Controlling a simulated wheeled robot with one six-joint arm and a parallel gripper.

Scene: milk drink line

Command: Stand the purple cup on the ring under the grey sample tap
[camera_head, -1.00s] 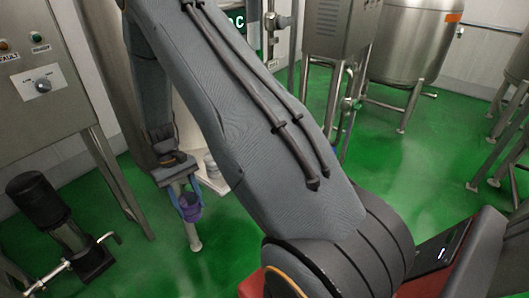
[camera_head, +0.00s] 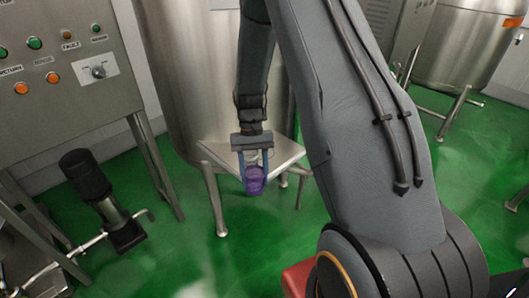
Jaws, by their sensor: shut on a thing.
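The purple cup (camera_head: 255,182) is between the two blue fingers of my gripper (camera_head: 253,172), near the middle of the head view. My gripper points down and is shut on the cup, which looks upright. The cup shows in front of the near edge of a pale shelf (camera_head: 217,150) on the steel tank. I cannot tell whether it touches the shelf. A small whitish thing shows just behind the cup, between the fingers; I cannot tell what it is. The grey sample tap and the ring cannot be made out; my arm and gripper cover part of that area.
A large steel tank (camera_head: 185,75) on legs stands behind the shelf. A control cabinet (camera_head: 60,100) with buttons is at the left. A dark pump (camera_head: 90,180) with pipes stands on the green floor (camera_head: 190,260). Another tank (camera_head: 455,45) is at the upper right.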

